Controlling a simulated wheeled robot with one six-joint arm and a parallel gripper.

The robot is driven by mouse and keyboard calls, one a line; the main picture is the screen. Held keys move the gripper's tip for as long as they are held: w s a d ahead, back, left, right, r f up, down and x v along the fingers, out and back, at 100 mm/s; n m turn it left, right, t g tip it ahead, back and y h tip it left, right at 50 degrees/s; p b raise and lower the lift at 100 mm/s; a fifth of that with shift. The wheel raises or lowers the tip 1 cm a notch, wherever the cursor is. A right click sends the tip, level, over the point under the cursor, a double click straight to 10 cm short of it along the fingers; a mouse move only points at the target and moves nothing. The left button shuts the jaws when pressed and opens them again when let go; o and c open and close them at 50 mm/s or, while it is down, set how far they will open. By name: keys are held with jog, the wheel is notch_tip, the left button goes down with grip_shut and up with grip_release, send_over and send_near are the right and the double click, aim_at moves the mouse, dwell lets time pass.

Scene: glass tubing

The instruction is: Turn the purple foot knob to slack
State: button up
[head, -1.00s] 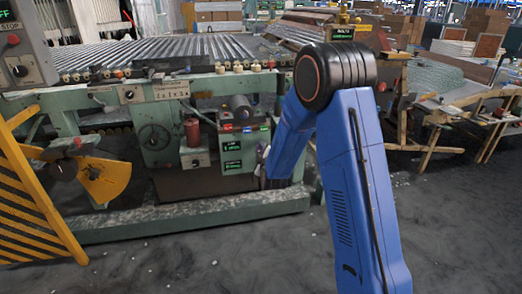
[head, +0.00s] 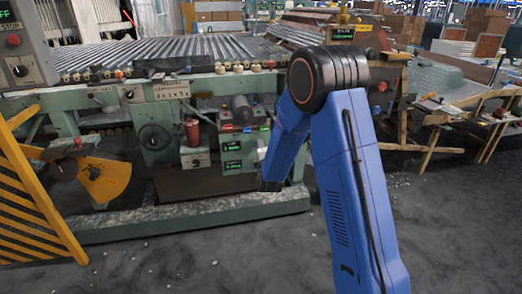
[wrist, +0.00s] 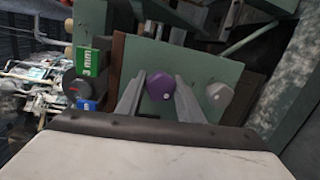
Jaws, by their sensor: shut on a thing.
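The purple foot knob (wrist: 160,87) shows in the middle of the wrist view, on a green panel (wrist: 201,66). It has a small pale mark near its lower edge. My gripper (wrist: 158,92) has one finger on each side of the knob and is shut on it. In the head view the knob and my fingers are hidden behind my blue arm, which reaches down to the right of the green machine's lower box (head: 240,152).
A pale grey knob (wrist: 219,94) sits close to the right of my gripper. A black knob (wrist: 79,88) with a green "3 mm" label (wrist: 88,63) is to the left. The machine's green base beam (head: 190,217) runs along the floor. A yellow-black striped barrier (head: 38,190) stands at the left.

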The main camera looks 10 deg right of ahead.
jog(key=shift+s+f, duration=0.1)
jog(key=shift+f, duration=0.1)
jog(key=o, duration=1.1)
jog(key=shift+a, duration=0.1)
jog(key=shift+c, duration=0.2)
jog(key=shift+r, duration=0.1)
jog(key=shift+s, duration=0.1)
